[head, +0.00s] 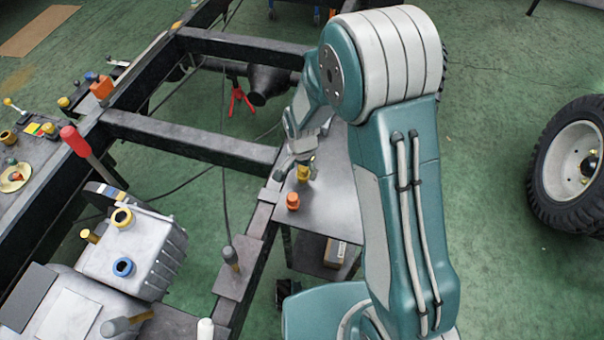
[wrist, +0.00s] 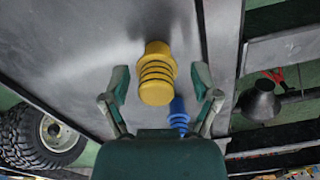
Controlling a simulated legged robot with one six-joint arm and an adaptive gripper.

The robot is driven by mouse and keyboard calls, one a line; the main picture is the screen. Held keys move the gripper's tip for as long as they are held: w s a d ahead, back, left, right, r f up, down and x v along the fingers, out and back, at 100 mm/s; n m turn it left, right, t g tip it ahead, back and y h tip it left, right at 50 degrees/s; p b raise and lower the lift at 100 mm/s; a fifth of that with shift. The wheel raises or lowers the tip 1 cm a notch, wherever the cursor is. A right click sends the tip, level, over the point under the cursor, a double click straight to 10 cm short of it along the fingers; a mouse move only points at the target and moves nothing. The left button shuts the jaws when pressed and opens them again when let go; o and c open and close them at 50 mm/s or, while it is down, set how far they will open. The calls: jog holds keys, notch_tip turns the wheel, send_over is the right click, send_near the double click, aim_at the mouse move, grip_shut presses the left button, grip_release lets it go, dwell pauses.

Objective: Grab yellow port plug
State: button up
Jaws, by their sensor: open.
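The yellow port plug (head: 304,173) stands on the grey metal table (head: 335,205) in the head view, right at my gripper (head: 298,160). In the wrist view the ribbed yellow plug (wrist: 157,75) shows between the two fingers of my gripper (wrist: 160,85). The fingers are open, with a visible gap on each side of the plug. The upper part of the plug is partly hidden by the gripper in the head view.
A blue plug (wrist: 178,114) is close to the yellow one, near the right finger. An orange plug (head: 293,201) stands on the table nearer the head camera. The black chassis rail (head: 190,138) runs left of the table. A wheel (head: 575,160) is at far right.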

jog(key=shift+d, duration=0.15)
grip_shut()
jog(key=shift+r, duration=0.1)
